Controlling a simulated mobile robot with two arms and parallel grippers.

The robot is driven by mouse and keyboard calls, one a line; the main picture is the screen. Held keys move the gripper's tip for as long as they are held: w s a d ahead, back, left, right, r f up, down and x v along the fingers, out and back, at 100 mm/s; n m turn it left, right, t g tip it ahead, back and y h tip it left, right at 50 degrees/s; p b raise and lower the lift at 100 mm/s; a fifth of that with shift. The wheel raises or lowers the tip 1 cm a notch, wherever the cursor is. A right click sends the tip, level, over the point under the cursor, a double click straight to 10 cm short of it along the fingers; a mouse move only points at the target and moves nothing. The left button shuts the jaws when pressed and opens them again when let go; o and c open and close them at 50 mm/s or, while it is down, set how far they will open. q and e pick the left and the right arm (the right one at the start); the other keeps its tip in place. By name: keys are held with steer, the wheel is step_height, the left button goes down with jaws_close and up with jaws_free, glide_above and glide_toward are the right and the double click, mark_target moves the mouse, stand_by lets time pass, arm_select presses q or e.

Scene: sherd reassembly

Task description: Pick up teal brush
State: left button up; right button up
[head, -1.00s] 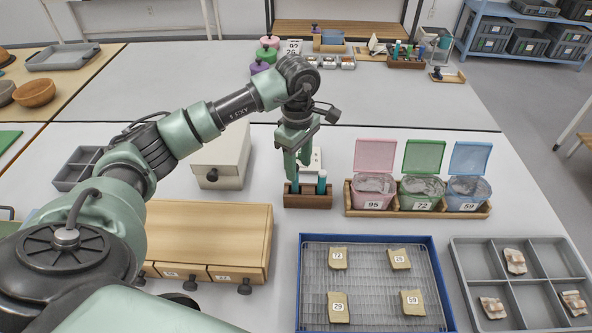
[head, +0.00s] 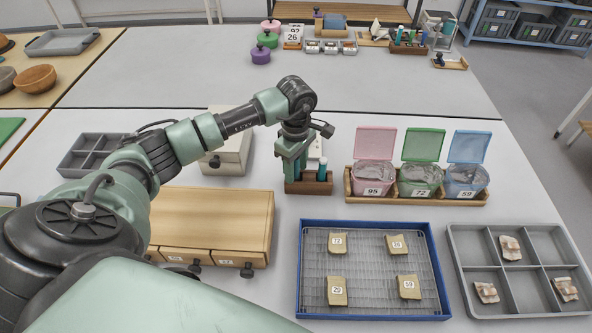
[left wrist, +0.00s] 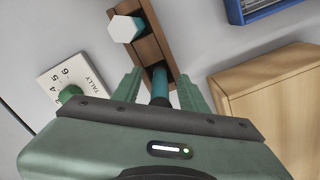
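A brown wooden holder (head: 318,188) stands on the table right of my left arm. My left gripper (head: 292,176) points down over its left end. In the left wrist view, a slim teal brush (left wrist: 159,82) stands in a slot of the holder (left wrist: 148,48), between the two fingers (left wrist: 160,86). The fingers are open, with a gap on each side of the brush. In the head view this brush is hidden by the gripper. A second teal item (head: 322,167) stands in the right slot; in the wrist view it has a white hexagonal top (left wrist: 125,29).
Pink (head: 373,176), green (head: 418,179) and blue (head: 466,178) lidded bins stand just right of the holder. A blue-rimmed tray (head: 373,225) with tagged sherds lies in front. A wooden drawer box (head: 215,215) is on the left, a cream box (head: 237,158) behind. A tally device (left wrist: 75,82) is beside the holder.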

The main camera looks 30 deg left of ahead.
arm_select(q)
jaws_close()
steer(key=shift+r, duration=0.15)
step_height(320, 180, up, 20)
steer(key=b, duration=0.1)
steer(key=shift+b, duration=0.35)
